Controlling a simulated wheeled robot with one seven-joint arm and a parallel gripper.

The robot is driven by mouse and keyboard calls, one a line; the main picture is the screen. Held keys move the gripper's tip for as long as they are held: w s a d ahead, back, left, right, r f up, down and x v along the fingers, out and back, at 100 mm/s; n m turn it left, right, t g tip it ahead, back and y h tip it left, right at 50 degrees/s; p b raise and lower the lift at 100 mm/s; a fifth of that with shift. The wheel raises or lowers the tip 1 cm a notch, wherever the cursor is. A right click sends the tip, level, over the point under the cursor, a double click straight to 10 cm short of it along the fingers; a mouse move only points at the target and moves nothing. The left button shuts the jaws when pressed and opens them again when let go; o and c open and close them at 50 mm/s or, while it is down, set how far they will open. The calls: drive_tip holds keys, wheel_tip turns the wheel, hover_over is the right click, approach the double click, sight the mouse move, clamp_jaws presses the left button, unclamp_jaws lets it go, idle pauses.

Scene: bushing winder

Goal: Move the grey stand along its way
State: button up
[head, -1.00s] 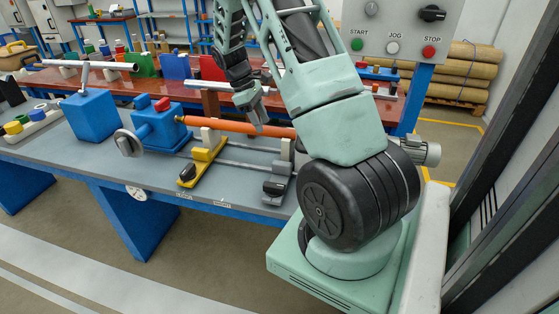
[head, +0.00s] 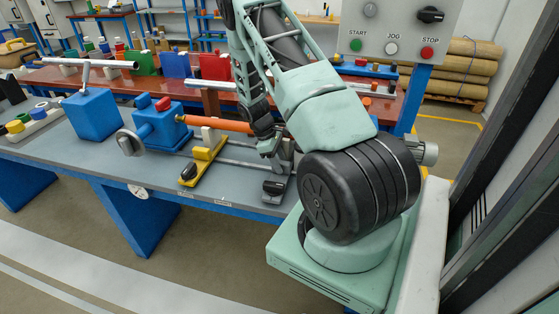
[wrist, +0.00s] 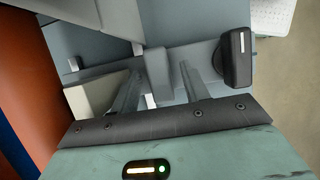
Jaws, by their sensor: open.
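The grey stand (head: 276,182) sits on the rails at the right of the bench, with a black knob at its near end. In the wrist view the grey stand (wrist: 163,72) shows an upright grey tab, and its black knob (wrist: 237,60) is at the upper right. My gripper (head: 270,150) is low at the stand, in front of the orange tube's right end, and partly hides the stand's upper part. In the wrist view my gripper (wrist: 160,88) is open, with one finger on each side of the tab. I cannot tell whether they touch it.
A yellow stand (head: 203,159) is on the same rails to the left. The orange tube (head: 222,124) runs from the blue headstock (head: 160,130) towards my gripper. The bench front (head: 100,170) is clear. A control panel (head: 395,25) stands behind my arm.

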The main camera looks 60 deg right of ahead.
clamp_jaws()
drive_tip(key=w+a, duration=0.1)
drive_tip(key=w, duration=0.4)
drive_tip(key=w+a+b, duration=0.1)
drive_tip(key=w, duration=0.3)
drive_tip(key=w+a+b, duration=0.1)
drive_tip(key=w+a, duration=0.1)
drive_tip(key=w, duration=0.3)
drive_tip(key=shift+w+a, duration=0.1)
drive_tip(key=shift+w, duration=0.25)
drive_tip(key=shift+w+a, duration=0.25)
drive_tip(key=shift+w, duration=0.4)
drive_tip(key=shift+c, duration=0.6)
unclamp_jaws()
drive_tip(key=shift+w, duration=0.1)
drive_tip(key=shift+o, duration=0.6)
